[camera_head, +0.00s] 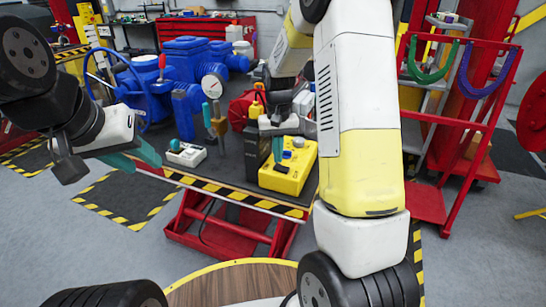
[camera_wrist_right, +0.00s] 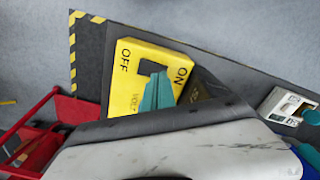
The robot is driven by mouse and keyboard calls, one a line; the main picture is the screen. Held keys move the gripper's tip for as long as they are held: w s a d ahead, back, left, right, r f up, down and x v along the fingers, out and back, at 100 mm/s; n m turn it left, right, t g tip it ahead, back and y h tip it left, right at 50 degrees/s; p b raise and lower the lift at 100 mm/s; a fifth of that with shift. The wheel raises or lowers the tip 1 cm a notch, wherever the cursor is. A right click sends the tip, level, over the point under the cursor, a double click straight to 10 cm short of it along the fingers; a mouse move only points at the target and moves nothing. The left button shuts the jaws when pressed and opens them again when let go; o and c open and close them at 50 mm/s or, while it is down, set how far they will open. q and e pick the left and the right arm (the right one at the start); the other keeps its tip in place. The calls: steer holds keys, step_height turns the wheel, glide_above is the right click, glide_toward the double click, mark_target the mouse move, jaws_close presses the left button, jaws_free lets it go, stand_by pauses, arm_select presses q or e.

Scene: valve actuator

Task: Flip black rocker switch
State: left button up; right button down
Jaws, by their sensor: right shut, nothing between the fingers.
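A yellow switch box (camera_head: 283,182) stands on the dark table top at its front right. In the right wrist view the yellow box (camera_wrist_right: 125,90) shows the words OFF and ON, with the black rocker switch (camera_wrist_right: 150,67) between them. My right gripper (camera_head: 278,147) is shut and empty, its teal fingers pointing down over the box. In the wrist view the right gripper's tip (camera_wrist_right: 157,92) overlaps the rocker's lower edge; I cannot tell whether they touch. The rocker's tilt is unclear. My left gripper (camera_head: 145,153) is off the table's left front; its opening is unclear.
A small white box (camera_head: 187,153) with a teal-topped lever stands left of the yellow box. Blue valve bodies (camera_head: 190,60) with a gauge (camera_head: 212,85) stand behind. The table has a striped front edge (camera_head: 235,196). A red cart (camera_head: 450,130) stands at right.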

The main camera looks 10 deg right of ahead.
mark_target(278, 166)
steer(key=shift+f, duration=0.6)
stand_by(0.4)
steer(key=shift+r, duration=0.1)
steer(key=shift+r, duration=3.45)
steer(key=s+r+t+y, duration=0.1)
steer(key=s+r+t, duration=0.2)
steer(key=s+r, duration=0.85)
steer(key=s+a+r+n+t+y, duration=0.1)
steer(key=s+a+t, duration=0.1)
steer(key=s, duration=1)
steer(key=shift+s+r+t, duration=0.35)
steer(key=shift+s+t, duration=0.05)
steer(key=shift+t, duration=0.2)
